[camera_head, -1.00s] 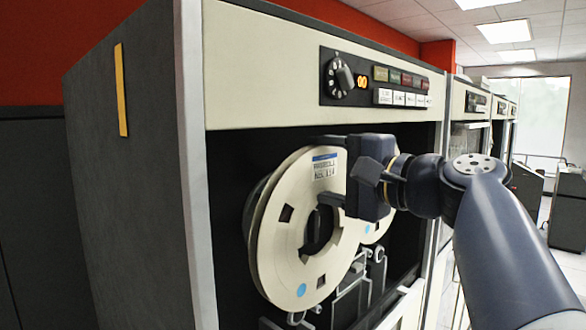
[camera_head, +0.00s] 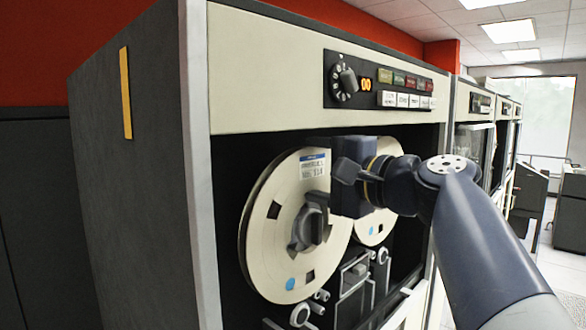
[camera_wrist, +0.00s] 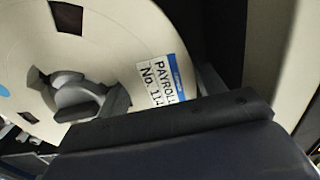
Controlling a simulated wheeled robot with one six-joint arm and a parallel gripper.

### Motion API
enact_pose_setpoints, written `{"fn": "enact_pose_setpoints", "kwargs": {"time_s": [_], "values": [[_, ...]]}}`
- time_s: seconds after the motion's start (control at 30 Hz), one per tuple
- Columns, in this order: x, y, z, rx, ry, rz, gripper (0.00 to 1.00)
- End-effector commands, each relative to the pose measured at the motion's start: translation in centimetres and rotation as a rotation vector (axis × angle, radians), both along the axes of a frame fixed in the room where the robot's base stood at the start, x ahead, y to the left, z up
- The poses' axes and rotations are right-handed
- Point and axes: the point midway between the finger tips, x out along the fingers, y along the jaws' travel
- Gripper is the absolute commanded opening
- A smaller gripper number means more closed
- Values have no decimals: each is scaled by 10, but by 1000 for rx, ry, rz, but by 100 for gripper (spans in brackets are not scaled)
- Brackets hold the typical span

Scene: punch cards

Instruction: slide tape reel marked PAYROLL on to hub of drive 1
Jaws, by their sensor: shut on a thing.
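The cream tape reel marked PAYROLL (camera_head: 265,245) stands upright against the dark face of the tape drive (camera_head: 330,66). Its label also shows in the wrist view (camera_wrist: 162,82). The grey hub (camera_head: 308,228) shows through the reel's centre hole, with the reel around it, and also in the wrist view (camera_wrist: 75,92). My gripper (camera_head: 328,185) is shut on the reel's upper right part, beside the label. Its dark body fills the bottom of the wrist view (camera_wrist: 170,125), and the fingertips' contact is hidden. I cannot tell whether the reel sits fully against the drive.
A second cream reel (camera_head: 376,229) is on the drive to the right, partly behind my gripper. Rollers and tape guides (camera_head: 355,280) sit below the reels. More drives (camera_head: 472,135) stand in a row to the right.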

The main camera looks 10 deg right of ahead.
Motion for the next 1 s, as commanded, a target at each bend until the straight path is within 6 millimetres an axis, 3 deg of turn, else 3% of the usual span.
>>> {"fn": "enact_pose_setpoints", "kwargs": {"time_s": [0.47, 0.5, 0.8, 0.93, 1.0], "values": [[12, 10, 2, 2, -4, 1, 24], [12, 9, 2, 1, -4, 0, 67], [12, 9, 1, 0, -2, 0, 90], [12, 9, 1, 1, -1, 0, 90], [13, 9, -1, 0, 2, 0, 85]]}}
